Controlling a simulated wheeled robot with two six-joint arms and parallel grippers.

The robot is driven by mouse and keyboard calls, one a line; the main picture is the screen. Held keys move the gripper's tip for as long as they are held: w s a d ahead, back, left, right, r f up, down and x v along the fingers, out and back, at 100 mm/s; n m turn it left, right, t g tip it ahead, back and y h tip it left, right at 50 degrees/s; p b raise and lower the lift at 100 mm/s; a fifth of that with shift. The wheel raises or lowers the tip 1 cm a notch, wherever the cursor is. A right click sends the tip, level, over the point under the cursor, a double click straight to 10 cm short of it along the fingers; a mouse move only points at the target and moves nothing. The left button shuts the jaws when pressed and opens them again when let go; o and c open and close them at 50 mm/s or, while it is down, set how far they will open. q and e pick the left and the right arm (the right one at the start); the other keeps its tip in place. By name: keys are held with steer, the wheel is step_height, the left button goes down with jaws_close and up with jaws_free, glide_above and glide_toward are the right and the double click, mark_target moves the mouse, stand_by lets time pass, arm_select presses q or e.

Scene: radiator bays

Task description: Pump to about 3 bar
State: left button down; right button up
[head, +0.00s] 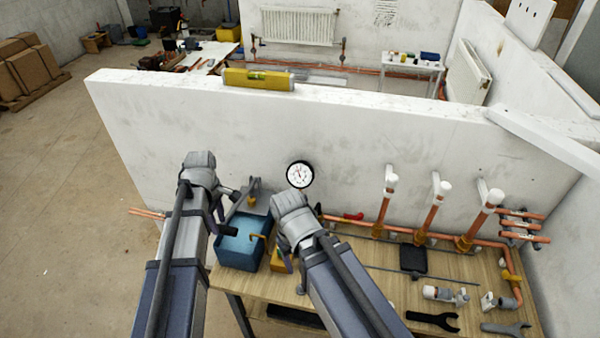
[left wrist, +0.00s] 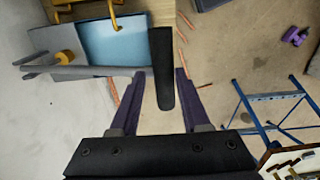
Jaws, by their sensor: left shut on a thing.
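The test pump's blue tank (head: 240,243) sits on the left end of the workbench; it also shows in the left wrist view (left wrist: 105,45). My left gripper (head: 234,200) is above the tank at the pump lever. In the left wrist view the dark lever grip (left wrist: 161,70) lies between the fingers of the left gripper (left wrist: 160,92), which is shut on it. The round white pressure gauge (head: 300,174) stands against the wall behind the bench; its reading is too small to tell. My right wrist is beside the tank, and the right fingers are largely hidden.
Copper pipes (head: 429,217) with white tops rise along the wall to the right. Fittings and a black wrench (head: 433,320) lie on the workbench (head: 365,300). A yellow spirit level (head: 258,79) lies on top of the wall. The floor to the left is open.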

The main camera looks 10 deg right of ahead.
arm_select(q)
steer(key=shift+w+d, duration=0.2)
steer(key=shift+w, duration=0.15)
